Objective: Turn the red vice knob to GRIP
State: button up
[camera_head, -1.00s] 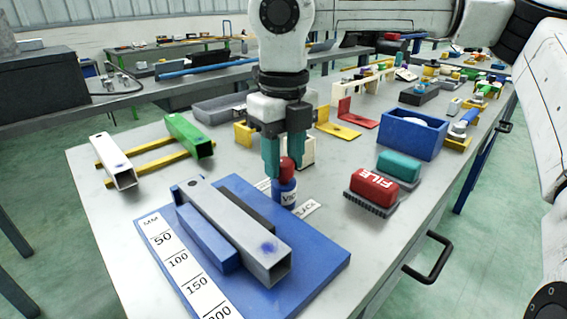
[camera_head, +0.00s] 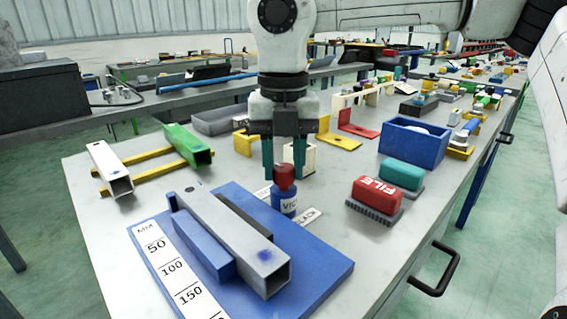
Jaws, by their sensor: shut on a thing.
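The red vice knob (camera_head: 284,178) sits on top of a short blue cylinder (camera_head: 285,204) with a partly readable white "VIC…" label, at the vice's back right corner. My gripper (camera_head: 284,174) points straight down, with one teal finger on each side of the knob, shut on it. A white tag reading "…LACK" (camera_head: 308,216) lies right of the cylinder. Another white tag (camera_head: 263,192) lies to its left, its text hidden. The blue vice base (camera_head: 325,268) carries a grey square tube (camera_head: 235,240) between a blue jaw (camera_head: 203,245) and a dark jaw.
A red FILE block (camera_head: 377,194) and a teal block (camera_head: 401,173) stand to the right, on brushes. A blue box (camera_head: 413,145) is behind them. Yellow and red brackets (camera_head: 358,130) stand behind my gripper. Green and white tubes lie on yellow rails at left.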

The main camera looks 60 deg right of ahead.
aim_at(283, 167)
dwell(0.3)
jog(key=o, duration=1)
jog(key=shift+o, duration=0.2)
jog(key=shift+r, duration=0.15)
notch_tip(283, 167, up, 10)
jog(key=p, duration=0.8)
jog(key=shift+r, duration=0.25)
